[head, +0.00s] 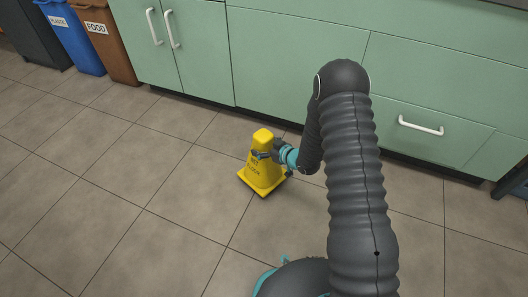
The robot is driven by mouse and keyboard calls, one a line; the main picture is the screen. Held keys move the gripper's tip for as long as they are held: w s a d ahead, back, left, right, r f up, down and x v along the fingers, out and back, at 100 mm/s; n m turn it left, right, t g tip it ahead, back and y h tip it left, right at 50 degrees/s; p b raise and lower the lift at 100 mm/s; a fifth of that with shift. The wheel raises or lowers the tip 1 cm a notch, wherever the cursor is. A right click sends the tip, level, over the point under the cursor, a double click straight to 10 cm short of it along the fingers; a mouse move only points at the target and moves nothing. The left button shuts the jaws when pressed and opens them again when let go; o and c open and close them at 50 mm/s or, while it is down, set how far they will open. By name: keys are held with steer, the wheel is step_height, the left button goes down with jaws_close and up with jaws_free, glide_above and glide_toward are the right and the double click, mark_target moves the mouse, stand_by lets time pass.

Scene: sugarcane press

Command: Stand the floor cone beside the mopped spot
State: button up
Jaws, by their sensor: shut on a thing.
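The fingers partly cover the cone's right side. No mopped spot can be made out on the floor in the head view.
Green cabinets (300,60) with white handles line the back. A brown food bin (108,45), a blue bin (72,35) and a dark bin (28,38) stand at the upper left. The tiled floor (110,200) at left is clear.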

steer(key=shift+f, duration=1.5)
steer(key=o, duration=1.6)
steer(key=shift+c, duration=0.2)
